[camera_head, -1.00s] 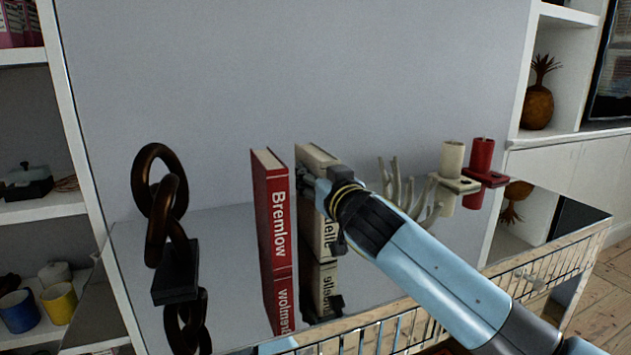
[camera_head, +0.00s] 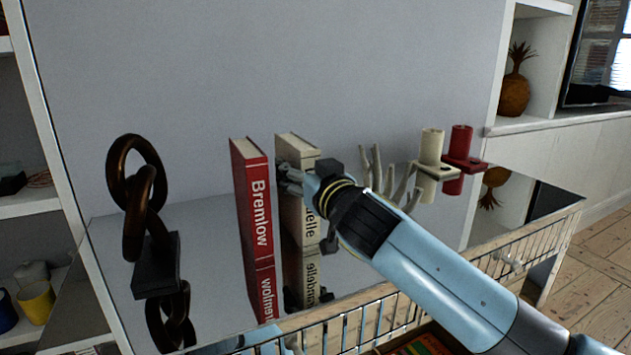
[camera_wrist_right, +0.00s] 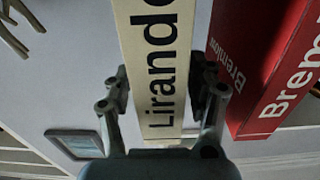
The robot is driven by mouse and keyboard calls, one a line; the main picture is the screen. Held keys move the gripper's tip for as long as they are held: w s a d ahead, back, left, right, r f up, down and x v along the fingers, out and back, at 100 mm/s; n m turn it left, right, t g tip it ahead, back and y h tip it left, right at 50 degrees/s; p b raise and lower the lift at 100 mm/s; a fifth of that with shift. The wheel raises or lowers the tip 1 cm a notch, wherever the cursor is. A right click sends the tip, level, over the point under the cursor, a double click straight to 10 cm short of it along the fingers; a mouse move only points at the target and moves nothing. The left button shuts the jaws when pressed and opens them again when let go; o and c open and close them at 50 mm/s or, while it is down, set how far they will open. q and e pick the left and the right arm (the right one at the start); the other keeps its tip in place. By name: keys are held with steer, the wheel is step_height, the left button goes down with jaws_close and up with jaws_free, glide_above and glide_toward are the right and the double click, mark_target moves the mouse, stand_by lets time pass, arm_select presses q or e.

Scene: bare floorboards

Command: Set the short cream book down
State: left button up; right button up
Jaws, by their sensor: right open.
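The short cream book (camera_head: 308,232) stands upright on the glossy, reflecting top, just right of a taller red book (camera_head: 250,200), with a narrow gap between them. My right gripper (camera_head: 303,190) is at the cream book's upper part. In the right wrist view the cream book's lettered spine (camera_wrist_right: 155,60) lies between the two fingers of my right gripper (camera_wrist_right: 162,92), which is open around it. The red book (camera_wrist_right: 270,60) is beside it there. The book's lower part is partly hidden by my wrist in the head view. My left gripper is not in view.
A dark chain sculpture (camera_head: 140,200) stands at the left. A pale branching ornament (camera_head: 378,170) is close behind my right wrist. Cream (camera_head: 430,150) and red (camera_head: 461,150) candle holders stand further right. Free surface lies between the chain and the red book.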

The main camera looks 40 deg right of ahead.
steer(key=v, duration=0.9)
steer(key=shift+b, duration=0.45)
steer(key=shift+w, duration=0.1)
steer(key=shift+a, duration=0.1)
